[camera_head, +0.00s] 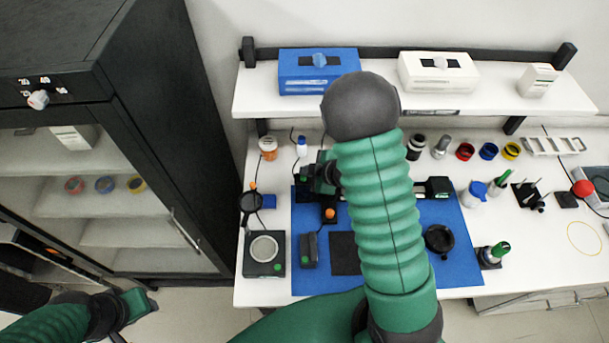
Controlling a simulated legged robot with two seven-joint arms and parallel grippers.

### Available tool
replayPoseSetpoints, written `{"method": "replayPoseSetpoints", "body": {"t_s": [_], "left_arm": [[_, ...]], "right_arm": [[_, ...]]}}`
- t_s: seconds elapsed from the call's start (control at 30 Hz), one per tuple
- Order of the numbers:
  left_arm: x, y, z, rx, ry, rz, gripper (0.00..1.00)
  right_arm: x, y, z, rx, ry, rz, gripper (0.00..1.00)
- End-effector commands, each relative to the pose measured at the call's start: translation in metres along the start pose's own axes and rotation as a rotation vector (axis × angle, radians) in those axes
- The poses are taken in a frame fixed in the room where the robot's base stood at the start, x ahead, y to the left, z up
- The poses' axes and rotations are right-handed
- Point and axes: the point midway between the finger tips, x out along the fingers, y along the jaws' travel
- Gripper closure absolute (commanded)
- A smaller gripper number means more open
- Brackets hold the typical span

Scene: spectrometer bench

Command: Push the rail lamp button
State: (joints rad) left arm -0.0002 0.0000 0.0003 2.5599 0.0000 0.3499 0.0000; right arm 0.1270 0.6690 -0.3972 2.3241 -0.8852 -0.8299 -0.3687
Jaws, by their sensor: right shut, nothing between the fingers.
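A small dark box (328,218) with an orange button (330,212) on top stands on the blue mat (300,283), left of my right arm. I cannot tell for certain that this is the rail lamp button. My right gripper (309,182) is dark, shut and empty, just above and left of that box; whether it touches anything is unclear. My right forearm hides much of the mat and the middle of the rail, whose dark right end block (438,187) shows. My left gripper (142,303) is low at the left, far from the bench; its jaws are unclear.
A grey device with a round plate (264,248) and a dark device (309,250) stand at the bench's left front, each with a green button. A red button (582,188) is far right. A shelf (375,103) overhangs the back. A black cabinet (165,130) stands left.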

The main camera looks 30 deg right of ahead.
Motion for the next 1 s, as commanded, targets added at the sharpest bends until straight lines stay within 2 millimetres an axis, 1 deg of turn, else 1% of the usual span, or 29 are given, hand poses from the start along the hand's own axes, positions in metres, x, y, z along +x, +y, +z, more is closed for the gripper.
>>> {"method": "replayPoseSetpoints", "body": {"t_s": [0.17, 0.47, 1.0], "left_arm": [[0.0060, -0.0002, 0.0015, -0.001, 0.000, 0.000, 0.64], [0.0053, -0.0002, 0.0013, -0.001, 0.000, 0.000, 0.64], [0.0107, -0.0002, 0.0026, 0.000, 0.000, 0.000, 0.64]], "right_arm": [[0.0043, -0.0075, -0.0020, -0.001, 0.002, -0.001, 1.00], [0.0039, -0.0065, -0.0009, 0.001, 0.001, -0.001, 1.00], [0.0084, -0.0104, 0.0016, 0.000, 0.001, -0.001, 1.00]]}}
